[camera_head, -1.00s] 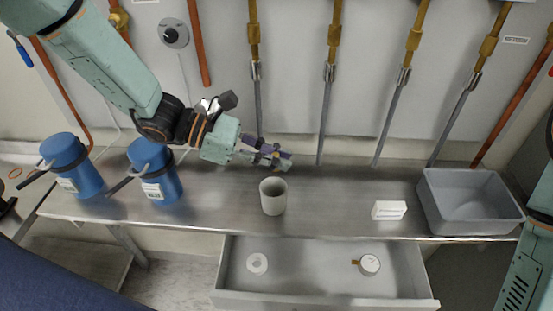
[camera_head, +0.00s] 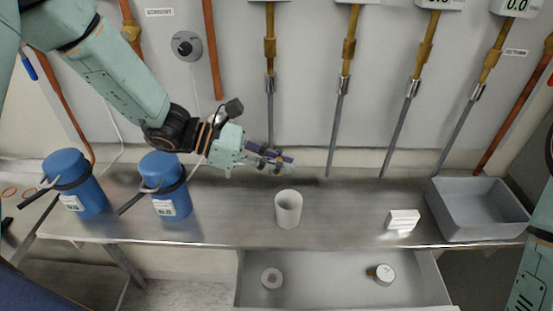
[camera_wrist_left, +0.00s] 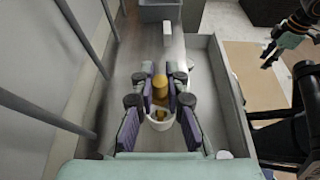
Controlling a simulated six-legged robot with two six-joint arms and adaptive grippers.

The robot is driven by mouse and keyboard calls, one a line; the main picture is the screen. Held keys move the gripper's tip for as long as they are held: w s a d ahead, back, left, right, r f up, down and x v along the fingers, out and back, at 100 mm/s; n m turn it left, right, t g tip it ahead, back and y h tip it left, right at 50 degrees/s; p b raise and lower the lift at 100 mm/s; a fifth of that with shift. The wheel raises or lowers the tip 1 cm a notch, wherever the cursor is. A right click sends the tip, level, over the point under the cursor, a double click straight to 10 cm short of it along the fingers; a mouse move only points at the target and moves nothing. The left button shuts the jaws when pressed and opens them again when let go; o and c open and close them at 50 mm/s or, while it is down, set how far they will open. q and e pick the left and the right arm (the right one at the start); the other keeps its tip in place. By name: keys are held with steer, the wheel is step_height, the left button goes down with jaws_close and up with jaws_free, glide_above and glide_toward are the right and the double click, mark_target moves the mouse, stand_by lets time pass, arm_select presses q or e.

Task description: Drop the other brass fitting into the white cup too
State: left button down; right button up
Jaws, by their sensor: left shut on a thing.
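My left gripper (camera_head: 283,162) is above the bench, just behind and above the white cup (camera_head: 288,210). In the left wrist view, its purple and grey fingers (camera_wrist_left: 160,98) are closed around a brass fitting (camera_wrist_left: 160,85). The white cup (camera_wrist_left: 160,126) appears below and between the fingers in that view, with a brass-coloured piece (camera_wrist_left: 160,115) inside it. The cup stands upright on the bench. My right arm shows at the right edge of the head view, but its gripper is outside it. The right gripper (camera_wrist_left: 270,60) appears small in the left wrist view; its opening is unclear.
Two blue canisters (camera_head: 75,186) stand at the left of the bench. A small white block (camera_head: 403,219) and a grey bin (camera_head: 478,210) are at the right. Pipes line the wall.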

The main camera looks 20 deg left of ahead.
mark_target(279, 174)
arm_select(q)
step_height(279, 174, down, 4)
steer(key=shift+d+f+b, duration=0.1)
steer(key=shift+b, duration=1.15)
steer(key=c, duration=1.5)
jaws_free()
steer(key=shift+w+d, duration=0.3)
steer(key=shift+d, duration=0.15)
steer(key=shift+o, duration=0.7)
steer(key=shift+a, duration=0.1)
steer(key=shift+o, duration=0.3)
steer(key=shift+s+a, duration=0.25)
steer(key=shift+a, duration=0.05)
steer(key=shift+w+a+r, duration=0.1)
steer(key=shift+r, duration=0.15)
steer(key=v, duration=1.1)
steer(key=shift+s+a, duration=0.2)
steer(key=shift+a, duration=0.05)
arm_select(e)
steer(key=shift+w+d+f, duration=0.1)
steer(key=shift+d+f, duration=0.1)
steer(key=shift+f, duration=0.65)
steer(key=shift+w+d+f, duration=0.1)
steer(key=shift+d+f, duration=0.1)
steer(key=shift+f, duration=0.6)
